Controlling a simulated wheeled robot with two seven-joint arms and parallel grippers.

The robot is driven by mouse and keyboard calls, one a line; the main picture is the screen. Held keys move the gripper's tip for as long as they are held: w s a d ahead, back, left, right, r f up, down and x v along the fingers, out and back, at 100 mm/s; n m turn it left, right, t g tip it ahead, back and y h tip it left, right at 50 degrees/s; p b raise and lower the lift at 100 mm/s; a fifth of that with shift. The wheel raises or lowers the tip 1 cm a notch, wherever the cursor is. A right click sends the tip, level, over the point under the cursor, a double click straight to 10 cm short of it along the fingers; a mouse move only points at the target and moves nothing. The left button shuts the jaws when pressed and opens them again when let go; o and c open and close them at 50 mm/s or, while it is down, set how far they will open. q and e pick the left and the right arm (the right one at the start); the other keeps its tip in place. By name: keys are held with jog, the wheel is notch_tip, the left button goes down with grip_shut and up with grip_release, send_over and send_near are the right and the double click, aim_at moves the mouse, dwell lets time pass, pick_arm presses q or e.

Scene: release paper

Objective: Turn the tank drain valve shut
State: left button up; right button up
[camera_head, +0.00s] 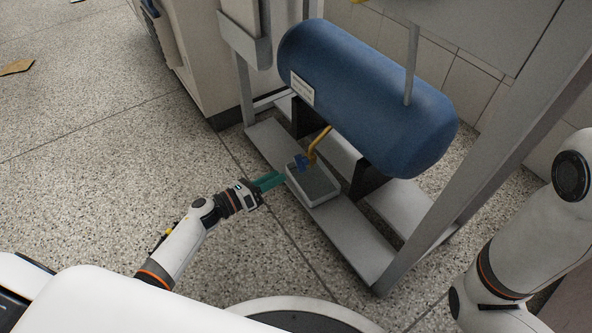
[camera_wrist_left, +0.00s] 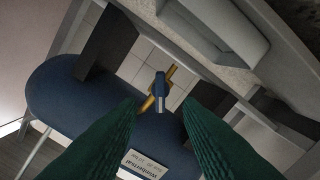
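The blue tank (camera_head: 365,90) lies on its side in a grey metal frame; it also shows in the left wrist view (camera_wrist_left: 75,110). A bent brass drain pipe (camera_head: 317,143) comes out from under it. The drain valve has a blue handle (camera_head: 301,161), which also shows in the left wrist view (camera_wrist_left: 158,84). My left gripper (camera_head: 282,177) has green fingers and points at the valve from the left. In the left wrist view its fingers (camera_wrist_left: 160,140) are wide apart, with the valve ahead of the gap. The gripper looks open and empty, short of the handle. My right gripper is out of view.
A grey-topped tray (camera_head: 297,192) sits on the lower frame plate below the valve. A frame post (camera_head: 440,200) stands at the right, and a beige cabinet (camera_head: 205,55) stands behind left. The speckled floor (camera_head: 100,120) at left is mostly clear.

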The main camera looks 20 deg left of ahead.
aim_at(297, 166)
pick_arm(q)
jog(key=b+x, duration=0.2)
jog(key=x, duration=0.5)
jog(key=shift+w, duration=0.1)
grip_shut()
